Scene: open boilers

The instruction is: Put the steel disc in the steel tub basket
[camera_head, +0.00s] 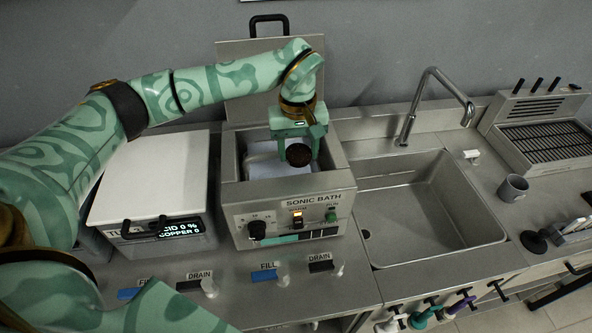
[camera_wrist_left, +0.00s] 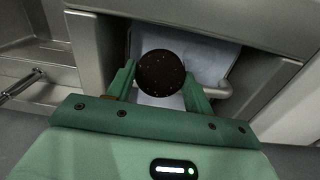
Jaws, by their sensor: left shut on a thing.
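A dark brown, rusty-looking round disc (camera_head: 299,154) is held between the fingers of my left gripper (camera_head: 296,150). It also shows in the left wrist view (camera_wrist_left: 160,73), between the two green fingertips. The gripper points down into the open tub of the steel box labelled SONIC BATH (camera_head: 290,205). A pale basket floor or liner (camera_head: 278,171) lies in the tub below the disc. A light bar like a handle shows near it in the left wrist view (camera_wrist_left: 218,91). I cannot tell whether the disc touches the basket. My right gripper is not in view.
The bath's lid (camera_head: 245,85) stands open behind the tub. A closed white-lidded tank (camera_head: 150,175) is on the left. A sink (camera_head: 435,205) with a faucet (camera_head: 440,75) is on the right. A grey mug (camera_head: 513,188) stands farther right. FILL and DRAIN valves line the front.

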